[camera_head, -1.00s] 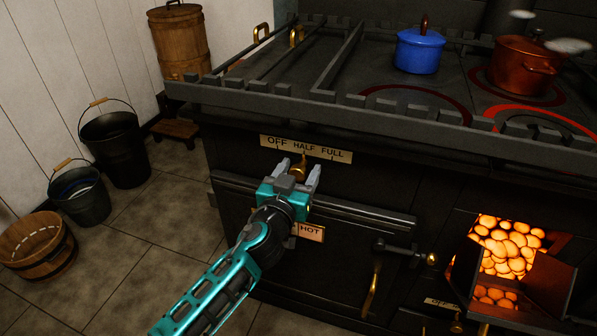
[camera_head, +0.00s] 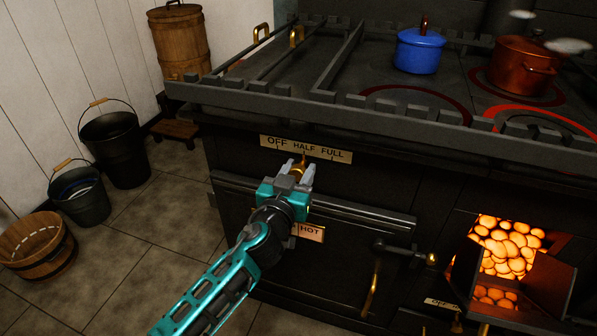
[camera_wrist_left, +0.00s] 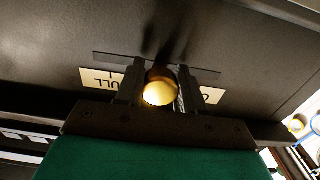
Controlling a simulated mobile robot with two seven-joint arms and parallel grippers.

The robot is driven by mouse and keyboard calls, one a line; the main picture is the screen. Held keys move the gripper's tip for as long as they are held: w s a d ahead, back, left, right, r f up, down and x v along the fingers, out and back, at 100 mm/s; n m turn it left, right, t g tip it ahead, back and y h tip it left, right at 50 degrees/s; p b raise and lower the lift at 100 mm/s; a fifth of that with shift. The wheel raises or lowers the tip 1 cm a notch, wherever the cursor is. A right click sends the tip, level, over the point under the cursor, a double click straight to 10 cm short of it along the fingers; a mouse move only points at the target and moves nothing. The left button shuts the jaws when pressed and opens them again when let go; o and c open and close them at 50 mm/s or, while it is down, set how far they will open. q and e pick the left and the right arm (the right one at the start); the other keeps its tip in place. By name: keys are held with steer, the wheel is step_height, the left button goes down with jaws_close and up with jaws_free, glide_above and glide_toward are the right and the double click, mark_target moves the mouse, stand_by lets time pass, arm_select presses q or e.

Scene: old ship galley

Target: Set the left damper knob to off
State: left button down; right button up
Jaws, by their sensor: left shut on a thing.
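The left damper knob (camera_head: 299,169) is a brass knob on the front of the black stove, just below the plate (camera_head: 306,149) marked OFF, HALF, FULL. It sits under the HALF part of the plate. My left gripper (camera_head: 298,172) is shut on the knob, one finger on each side. In the left wrist view the round brass knob (camera_wrist_left: 160,88) shows between the two dark fingers, and the upside-down plate (camera_wrist_left: 101,79) is partly hidden behind them. My right gripper is not in view.
A HOT sign (camera_head: 310,232) and an oven door handle (camera_head: 372,285) are below and right. An open firebox (camera_head: 506,245) glows at the right. A blue pot (camera_head: 419,51) and a copper pot (camera_head: 520,68) stand on top. Buckets (camera_head: 115,148) stand on the floor at left.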

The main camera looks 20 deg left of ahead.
mark_target(276, 156)
arm_select(q)
steer(key=a, duration=0.6)
steer(key=shift+w+a+p, duration=0.15)
steer(key=shift+a+p, duration=0.15)
steer(key=shift+p, duration=0.05)
steer(key=c, duration=0.8)
jaws_free()
steer(key=shift+a, duration=0.1)
steer(key=shift+o, duration=0.3)
steer(key=shift+s, duration=0.55)
steer(key=s+p, duration=0.1)
steer(key=s, duration=1.1)
steer(key=shift+a, duration=0.1)
